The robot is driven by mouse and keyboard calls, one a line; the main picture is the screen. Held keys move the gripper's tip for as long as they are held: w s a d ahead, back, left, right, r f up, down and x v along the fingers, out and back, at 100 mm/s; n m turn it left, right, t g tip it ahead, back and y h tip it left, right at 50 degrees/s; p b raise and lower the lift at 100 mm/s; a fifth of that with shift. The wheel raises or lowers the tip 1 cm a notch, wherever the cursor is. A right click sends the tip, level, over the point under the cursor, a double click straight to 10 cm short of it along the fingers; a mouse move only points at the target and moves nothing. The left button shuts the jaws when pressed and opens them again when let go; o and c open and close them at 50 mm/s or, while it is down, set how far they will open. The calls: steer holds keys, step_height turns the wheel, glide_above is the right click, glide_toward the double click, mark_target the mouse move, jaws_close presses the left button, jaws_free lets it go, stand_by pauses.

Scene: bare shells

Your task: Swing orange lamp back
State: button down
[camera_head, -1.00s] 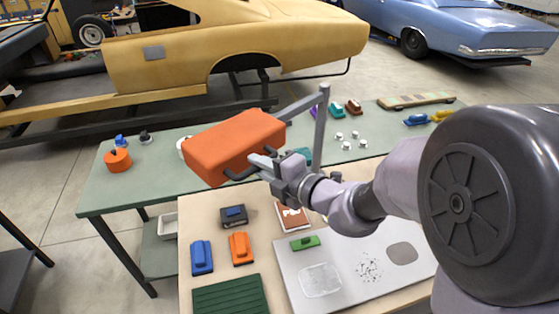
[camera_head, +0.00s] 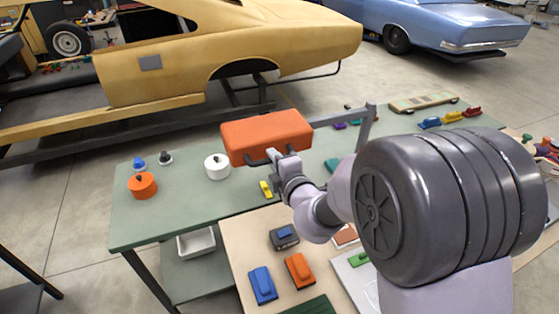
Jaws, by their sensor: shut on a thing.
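The orange lamp (camera_head: 266,136) is a box-shaped orange head on a grey swing arm (camera_head: 338,117) that runs right to an upright grey post (camera_head: 367,122). The head hangs above the green table, with dark handle bars on its near lower side. My gripper (camera_head: 271,158) is shut on the lamp's handle at the front of the head. The exact contact is partly hidden by the fingers. My wrist and arm come in from the right and cover the lower part of the post.
Below, the green table (camera_head: 135,222) holds an orange pot (camera_head: 142,186), a white pot (camera_head: 217,168) and small coloured pieces. The near wooden table (camera_head: 245,244) carries blue and orange tools. A yellow car shell (camera_head: 185,62) stands behind, with open floor at left.

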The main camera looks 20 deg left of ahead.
steer(key=shift+a+r, duration=0.1)
steer(key=shift+r, duration=0.1)
steer(key=c, duration=1.4)
jaws_free()
steer(key=shift+w+a+f, duration=0.1)
steer(key=shift+w, duration=0.05)
